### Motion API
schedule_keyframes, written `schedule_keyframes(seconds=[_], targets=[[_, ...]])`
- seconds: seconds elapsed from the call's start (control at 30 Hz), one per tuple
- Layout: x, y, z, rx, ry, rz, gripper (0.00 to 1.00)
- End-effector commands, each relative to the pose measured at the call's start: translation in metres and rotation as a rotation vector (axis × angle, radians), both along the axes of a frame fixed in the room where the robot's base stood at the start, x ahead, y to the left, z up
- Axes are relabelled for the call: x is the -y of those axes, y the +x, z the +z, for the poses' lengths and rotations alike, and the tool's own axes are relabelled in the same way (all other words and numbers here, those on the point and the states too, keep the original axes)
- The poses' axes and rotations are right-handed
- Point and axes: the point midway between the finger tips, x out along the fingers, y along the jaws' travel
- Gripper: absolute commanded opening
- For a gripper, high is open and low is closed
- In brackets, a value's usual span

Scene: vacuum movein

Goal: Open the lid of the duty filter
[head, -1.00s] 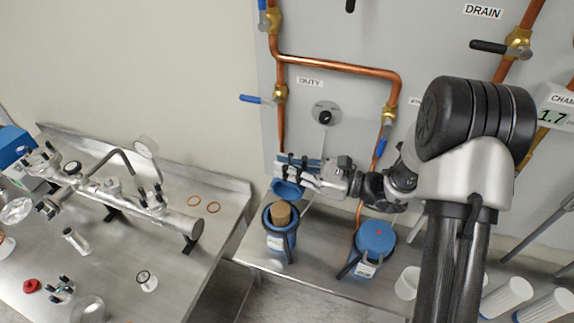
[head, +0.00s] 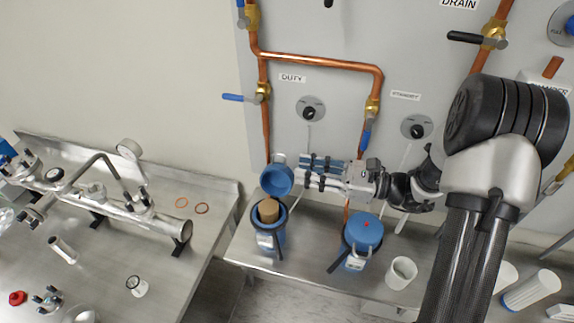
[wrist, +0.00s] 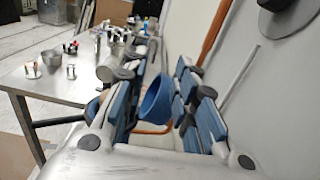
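The duty filter (head: 270,243) is a blue housing below the DUTY label, with a brown cartridge (head: 266,210) showing in its uncovered top. Its blue lid (head: 276,181) stands swung up at the back of the housing, its hollow inside facing the head camera. My gripper (head: 308,172) is just right of the lid. In the wrist view my gripper's two blue-padded fingers (wrist: 160,92) are spread apart, and the lid (wrist: 157,102) shows in the gap between them, seemingly beyond the tips. Whether a finger touches the lid is unclear.
A second blue filter (head: 362,236) with its lid on stands right of the duty filter. A white cup (head: 401,272) is farther right. Copper pipes (head: 320,62) and valves run on the wall panel behind. The left steel table (head: 100,230) holds a metal manifold and small parts.

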Motion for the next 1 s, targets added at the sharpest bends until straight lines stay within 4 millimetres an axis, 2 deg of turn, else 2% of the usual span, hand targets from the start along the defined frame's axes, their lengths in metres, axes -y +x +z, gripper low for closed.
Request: schedule_keyframes(seconds=[0.1,0.23,0.53,0.67,0.77,0.87,1.0], targets=[[0.018,-0.006,0.000,0.000,0.000,-0.003,0.27],[0.027,-0.010,0.000,0.000,0.000,0.000,0.27],[0.030,-0.011,0.000,-0.001,0.000,0.001,0.27],[0.027,-0.013,0.002,0.006,-0.013,0.014,0.19],[0.014,-0.026,0.012,0.036,-0.074,0.073,0.12],[-0.008,-0.051,0.026,0.095,-0.197,0.183,0.06],[-0.034,-0.103,0.042,0.224,-0.439,0.386,0.00]])
